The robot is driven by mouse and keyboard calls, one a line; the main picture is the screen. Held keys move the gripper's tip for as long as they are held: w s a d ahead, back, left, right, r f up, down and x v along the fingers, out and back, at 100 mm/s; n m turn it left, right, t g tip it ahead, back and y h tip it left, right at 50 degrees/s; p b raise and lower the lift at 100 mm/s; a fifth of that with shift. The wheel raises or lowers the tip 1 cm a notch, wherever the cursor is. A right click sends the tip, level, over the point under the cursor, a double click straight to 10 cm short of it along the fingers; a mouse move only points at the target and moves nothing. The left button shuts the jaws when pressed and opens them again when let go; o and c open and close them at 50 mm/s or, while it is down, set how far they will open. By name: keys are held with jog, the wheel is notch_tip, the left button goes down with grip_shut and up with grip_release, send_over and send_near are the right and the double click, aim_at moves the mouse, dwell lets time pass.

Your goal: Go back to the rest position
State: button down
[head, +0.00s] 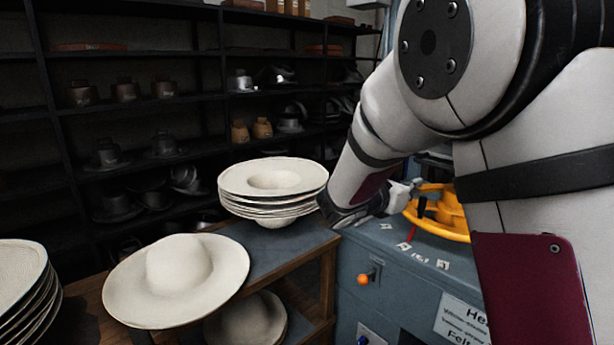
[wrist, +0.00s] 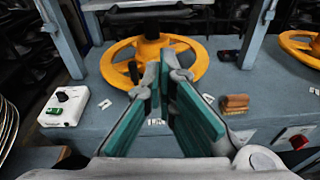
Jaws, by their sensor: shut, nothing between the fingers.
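My gripper (wrist: 163,85) is shut and empty, with its green-padded fingers meeting at the tips in the wrist view. It hangs over the front of the blue-grey press bench (head: 385,262). In the head view the arm comes in from the right, and the gripper body is near the stack of white hats (head: 273,180). The fingertips are mostly hidden there, so I cannot tell the exact gap to the stack.
A single white hat (head: 178,262) lies on the wooden stand at left. More hat brims (head: 22,275) are stacked at the far left. An orange knob (head: 363,279) sticks out of the bench front. A white control box (wrist: 64,106) sits on the bench. Dark shelves (head: 150,95) stand behind.

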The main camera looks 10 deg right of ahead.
jog(key=s+d+r+m+g+y+p, duration=0.1)
jog(key=s+r+m+g+y+p, duration=0.15)
jog(key=s+m, duration=0.7)
jog(key=s+d+r+m+g+y+p, duration=0.15)
jog(key=s+m+g, duration=0.25)
jog(key=s, duration=1.1)
jog(key=s+a+m+t+y+p, duration=0.1)
jog(key=s+a+m+y+p, duration=0.2)
jog(key=s+a+m+y, duration=0.6)
jog(key=s+a+m, duration=0.1)
jog(key=s+a, duration=0.4)
jog(key=s, duration=0.2)
jog(key=shift+s+m+t, duration=0.25)
jog(key=shift+m+t, duration=0.1)
